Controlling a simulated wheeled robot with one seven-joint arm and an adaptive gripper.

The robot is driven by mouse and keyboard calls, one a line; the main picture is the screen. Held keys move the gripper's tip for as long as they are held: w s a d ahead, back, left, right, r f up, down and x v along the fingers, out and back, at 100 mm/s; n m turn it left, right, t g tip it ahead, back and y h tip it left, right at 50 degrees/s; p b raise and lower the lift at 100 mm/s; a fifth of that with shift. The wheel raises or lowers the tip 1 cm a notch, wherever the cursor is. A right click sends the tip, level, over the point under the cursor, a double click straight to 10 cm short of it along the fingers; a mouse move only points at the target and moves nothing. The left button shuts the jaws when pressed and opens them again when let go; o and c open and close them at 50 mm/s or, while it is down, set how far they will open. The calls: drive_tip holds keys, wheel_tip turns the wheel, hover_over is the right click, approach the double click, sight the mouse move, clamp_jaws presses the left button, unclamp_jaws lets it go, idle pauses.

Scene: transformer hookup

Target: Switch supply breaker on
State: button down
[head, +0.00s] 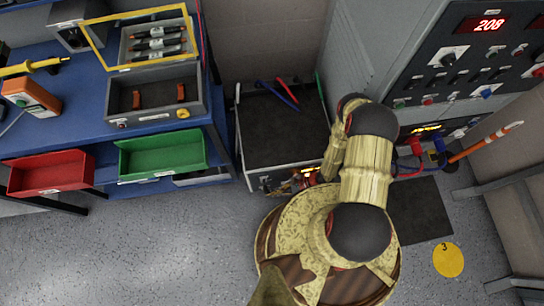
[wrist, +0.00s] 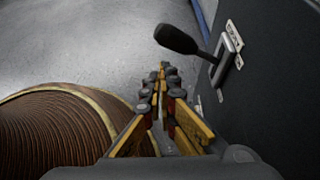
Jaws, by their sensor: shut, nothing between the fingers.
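In the wrist view a breaker lever with a black handle (wrist: 178,40) sticks out to the left from a metal slot plate (wrist: 229,58) on a dark panel (wrist: 278,75). Small lettering beside the plate is too small to read. My gripper (wrist: 165,72) is shut and empty. Its fingertips appear just below the handle in the picture; I see no clear contact. In the head view my gripper (head: 306,178) is low at the front of a dark-topped cabinet (head: 285,130), partly hidden by my arm. The lever is hard to make out there.
A grey control panel (head: 460,70) with a red 208 display stands at the right. A blue bench (head: 75,110) with a red bin (head: 50,172) and a green bin (head: 160,155) stands at the left. Coloured cables lie on the cabinet. Floor is clear at lower left.

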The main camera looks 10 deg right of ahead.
drive_tip(key=shift+w+r, duration=0.25)
drive_tip(key=shift+r, duration=0.85)
drive_tip(key=shift+r+p, duration=0.2)
drive_tip(key=shift+p, duration=0.1)
drive_tip(key=v, duration=0.7)
drive_tip(key=shift+d, duration=0.25)
